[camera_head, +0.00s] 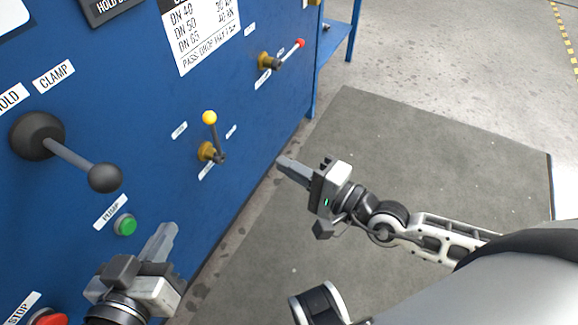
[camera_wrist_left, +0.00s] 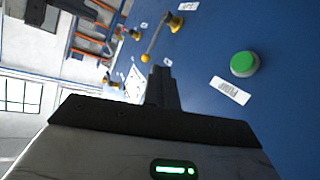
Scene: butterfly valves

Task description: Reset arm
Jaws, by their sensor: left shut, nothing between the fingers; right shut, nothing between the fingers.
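My left gripper (camera_head: 163,240) is in the lower left of the head view, in front of the blue panel, just right of and below the green PUMP button (camera_head: 125,225). Its fingers are shut with nothing between them. They also show in the left wrist view (camera_wrist_left: 163,75), where the green button (camera_wrist_left: 244,64) is to their right. My right gripper (camera_head: 287,164) is near the middle of the head view, over the floor mat and right of the panel. Its fingers are shut and empty, pointing toward the panel. Neither gripper appears to touch anything.
The blue panel (camera_head: 130,120) carries a black CLAMP lever (camera_head: 70,150), a yellow-knobbed valve handle (camera_head: 210,125), a red-tipped valve handle (camera_head: 290,52) and a red STOP button (camera_head: 48,318). A grey mat (camera_head: 430,150) covers the floor at right, with open floor beyond.

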